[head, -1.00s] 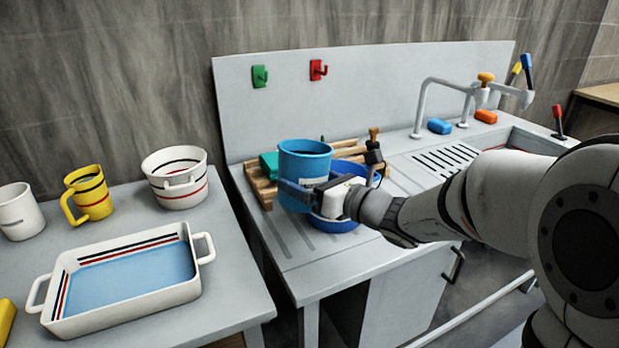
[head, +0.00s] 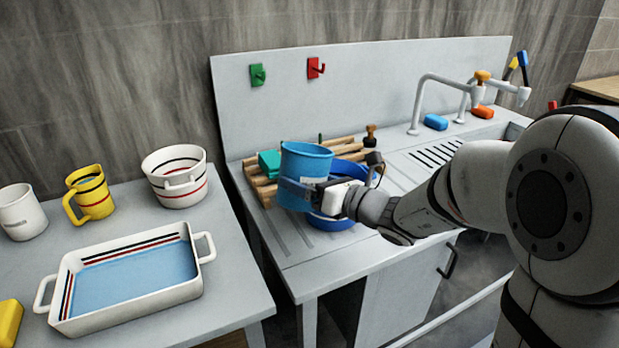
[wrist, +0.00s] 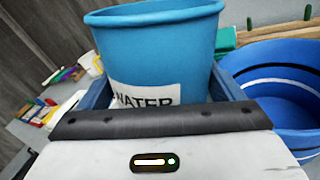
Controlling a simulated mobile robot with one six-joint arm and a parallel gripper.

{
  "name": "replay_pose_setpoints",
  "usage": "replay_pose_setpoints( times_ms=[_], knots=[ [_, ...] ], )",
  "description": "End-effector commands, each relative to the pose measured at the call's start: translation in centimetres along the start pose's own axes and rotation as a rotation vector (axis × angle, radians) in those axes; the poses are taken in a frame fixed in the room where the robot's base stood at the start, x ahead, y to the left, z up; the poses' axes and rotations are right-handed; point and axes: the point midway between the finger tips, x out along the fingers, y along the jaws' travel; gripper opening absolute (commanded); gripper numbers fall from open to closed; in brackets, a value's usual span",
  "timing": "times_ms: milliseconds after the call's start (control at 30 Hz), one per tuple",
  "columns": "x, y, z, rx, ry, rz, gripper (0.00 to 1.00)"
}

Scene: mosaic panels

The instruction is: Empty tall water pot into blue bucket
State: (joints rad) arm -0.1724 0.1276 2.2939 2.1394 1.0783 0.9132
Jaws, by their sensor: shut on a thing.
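The tall blue water pot (head: 304,164) is held by my gripper (head: 298,193) over the counter, roughly upright with a slight tilt. In the wrist view the pot (wrist: 160,50) shows a white label reading WATER, and the gripper's fingers (wrist: 165,95) are shut around it. The inside of the pot is mostly hidden, so I cannot tell its contents. The blue bucket (head: 332,223) stands on the counter just behind and below the pot, partly hidden by pot and gripper. In the wrist view the bucket (wrist: 275,85) is at the right, wide and open, with dark and white stripes inside.
A wooden rack (head: 262,186) with a green block (head: 269,163) is behind the pot. The sink taps (head: 420,100) are at the right. A left table holds a white tray (head: 75,322), yellow mug (head: 90,195), white mug (head: 20,213) and white pot (head: 178,190).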

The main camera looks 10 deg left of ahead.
Motion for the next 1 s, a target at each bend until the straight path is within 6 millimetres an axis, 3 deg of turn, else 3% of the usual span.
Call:
replay_pose_setpoints(
  times_ms=[1000],
  knots=[
    [0.09,-0.32,1.07,0.113,0.014,0.002,0.49]
  ],
)
